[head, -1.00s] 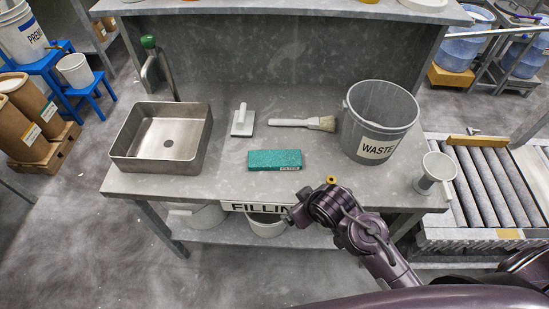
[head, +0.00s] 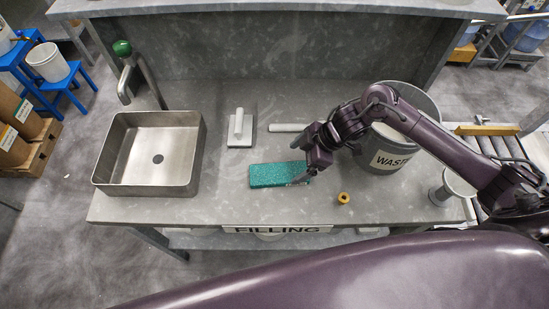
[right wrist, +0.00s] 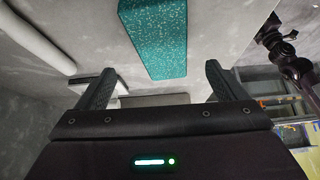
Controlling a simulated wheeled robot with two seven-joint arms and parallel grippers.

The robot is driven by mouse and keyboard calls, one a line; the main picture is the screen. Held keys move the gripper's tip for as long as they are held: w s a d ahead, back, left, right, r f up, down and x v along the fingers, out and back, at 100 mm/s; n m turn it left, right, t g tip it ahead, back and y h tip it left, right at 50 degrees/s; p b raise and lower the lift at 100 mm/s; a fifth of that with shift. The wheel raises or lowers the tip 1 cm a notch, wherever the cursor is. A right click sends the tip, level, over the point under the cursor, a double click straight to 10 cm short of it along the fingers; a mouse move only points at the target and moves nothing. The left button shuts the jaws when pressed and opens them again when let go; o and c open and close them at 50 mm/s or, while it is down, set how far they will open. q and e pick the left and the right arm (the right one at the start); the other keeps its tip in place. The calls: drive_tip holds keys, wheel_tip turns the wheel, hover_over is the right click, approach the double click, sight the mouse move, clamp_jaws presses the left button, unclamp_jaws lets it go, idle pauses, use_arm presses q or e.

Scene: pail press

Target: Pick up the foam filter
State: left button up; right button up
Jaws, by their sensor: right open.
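The foam filter is a teal, speckled block (head: 275,175) lying flat on the grey bench, right of the sink. It also shows in the right wrist view (right wrist: 155,35), with its near end just ahead of the gap between my fingers. My right gripper (head: 299,162) is open and empty at the filter's right end, with one finger toward the back and one toward the front. It also shows in the right wrist view (right wrist: 160,86). I cannot tell whether a finger touches the filter. My left gripper is not in view.
A steel sink (head: 150,155) stands at the left. A white float tool (head: 240,130) and a brush handle (head: 288,127) lie behind the filter. The waste pail (head: 388,160) is partly hidden by my right arm. A small yellow-brown ring (head: 343,198) lies near the front edge.

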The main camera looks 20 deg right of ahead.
sight(280, 172)
drive_tip(key=shift+s+a+f+p, duration=0.2)
drive_tip(key=shift+a+f+p, duration=0.1)
drive_tip(key=shift+a+f, duration=0.3)
drive_tip(key=shift+s+a+f+p, duration=0.15)
drive_tip(key=shift+a+f+p, duration=0.15)
drive_tip(key=shift+a+f, duration=0.25)
drive_tip(key=shift+w+a+f+p, duration=0.15)
drive_tip(key=shift+w+a+f, duration=0.2)
drive_tip(key=shift+f, duration=0.2)
drive_tip(key=shift+w+a+f+p, duration=0.15)
drive_tip(key=shift+w+a+f, duration=0.15)
drive_tip(key=shift+f, duration=0.25)
drive_tip(key=shift+a+f, duration=0.3)
drive_tip(key=shift+f, duration=0.2)
drive_tip(key=shift+c, duration=0.5)
drive_tip(key=c, duration=1)
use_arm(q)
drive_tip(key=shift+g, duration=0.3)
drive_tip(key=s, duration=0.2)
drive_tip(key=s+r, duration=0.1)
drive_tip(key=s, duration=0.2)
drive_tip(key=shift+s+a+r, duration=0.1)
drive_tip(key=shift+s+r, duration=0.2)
use_arm(e)
drive_tip(key=shift+c, duration=0.2)
